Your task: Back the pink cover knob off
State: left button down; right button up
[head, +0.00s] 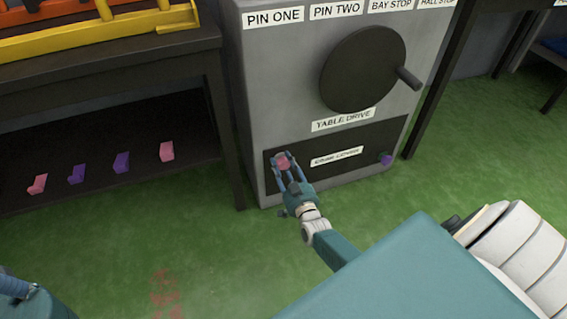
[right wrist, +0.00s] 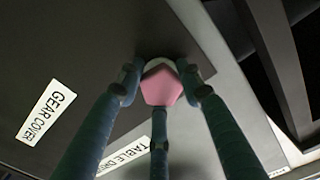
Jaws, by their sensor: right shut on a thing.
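The pink cover knob (head: 283,161) sits at the left end of the dark gear cover panel (head: 310,168), low on the grey cabinet. My right gripper (head: 284,165) has its fingers around this knob and is shut on it. A purple knob (head: 385,159) sits at the panel's right end, untouched.
A black crank wheel (head: 362,70) with a side handle is above the panel. At left, a dark shelf unit (head: 110,57) holds yellow and orange frames on top and several pink and purple blocks (head: 122,163) below. Green floor is open in front.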

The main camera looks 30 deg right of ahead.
jog(key=shift+d+r, duration=0.15)
jog(key=shift+d, duration=0.05)
jog(key=shift+n, duration=0.4)
jog(key=o, duration=1.2)
jog(key=shift+r, duration=0.1)
jog(key=shift+a, duration=0.1)
jog(key=shift+s, duration=0.15)
jog(key=v, duration=1.1)
jog(key=shift+s+a, duration=0.2)
jog(key=shift+s, duration=0.15)
